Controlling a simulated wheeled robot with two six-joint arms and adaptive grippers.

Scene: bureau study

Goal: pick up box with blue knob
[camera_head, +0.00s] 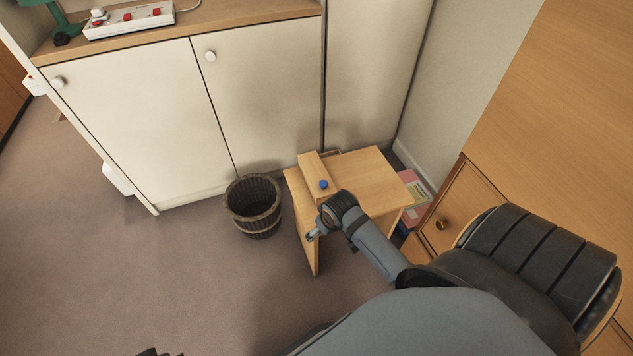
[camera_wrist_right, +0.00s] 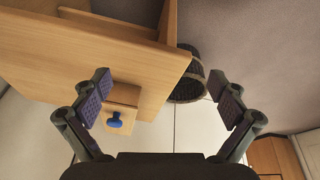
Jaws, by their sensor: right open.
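The box with the blue knob (camera_head: 313,169) is a small, long wooden box lying on a small wooden table (camera_head: 372,176), near its left edge. Its round blue knob (camera_head: 323,184) faces my right arm. In the right wrist view the box (camera_wrist_right: 123,95) and the blue knob (camera_wrist_right: 115,121) show beside the left finger, which partly overlaps the box. My right gripper (camera_wrist_right: 158,84) is open and empty, with its fingers spread wide. In the head view my right wrist hides most of that gripper (camera_head: 313,234), close to the box.
A dark woven basket (camera_head: 254,220) stands on the floor left of the table. White cabinets (camera_head: 262,115) stand behind. A wooden drawer unit (camera_head: 463,204) is close on the right, with books (camera_head: 413,185) between it and the table. The carpet at left is clear.

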